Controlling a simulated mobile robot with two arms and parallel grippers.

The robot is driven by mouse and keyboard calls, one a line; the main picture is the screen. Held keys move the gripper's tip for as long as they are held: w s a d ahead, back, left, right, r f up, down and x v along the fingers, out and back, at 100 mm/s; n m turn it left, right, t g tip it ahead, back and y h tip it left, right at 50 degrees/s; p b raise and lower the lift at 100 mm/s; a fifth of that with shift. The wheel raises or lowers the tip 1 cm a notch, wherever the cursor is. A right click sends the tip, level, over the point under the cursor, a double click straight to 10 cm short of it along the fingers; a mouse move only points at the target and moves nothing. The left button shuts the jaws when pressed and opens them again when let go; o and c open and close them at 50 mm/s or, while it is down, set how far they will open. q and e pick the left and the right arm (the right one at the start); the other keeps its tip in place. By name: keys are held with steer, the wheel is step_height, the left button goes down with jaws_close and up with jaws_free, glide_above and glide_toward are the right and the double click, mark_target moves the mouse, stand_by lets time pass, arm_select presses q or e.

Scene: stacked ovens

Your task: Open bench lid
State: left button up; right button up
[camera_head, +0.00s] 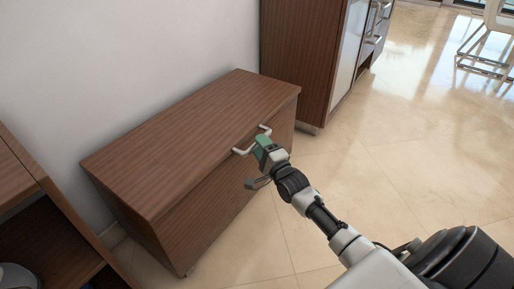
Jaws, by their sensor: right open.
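The bench (162,190) is a brown wooden box against the wall. Its flat lid (190,125) lies closed on top. A pale bar handle (242,151) sits at the lid's front edge. My right gripper (258,166) is at the handle, in front of the bench, with its jaws open. A green part of the gripper is close under the handle and hides some of it. I cannot tell whether the fingers touch the handle. My left gripper is out of view.
A brown cabinet (297,60) with oven fronts stands behind the bench on the right. An open brown shelf unit (45,235) is at the lower left. A white-framed chair (490,45) is at the far right. The tiled floor (400,140) is clear on the right.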

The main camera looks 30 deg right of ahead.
steer(key=shift+w+r, duration=0.2)
steer(key=shift+w, duration=0.75)
jaws_close()
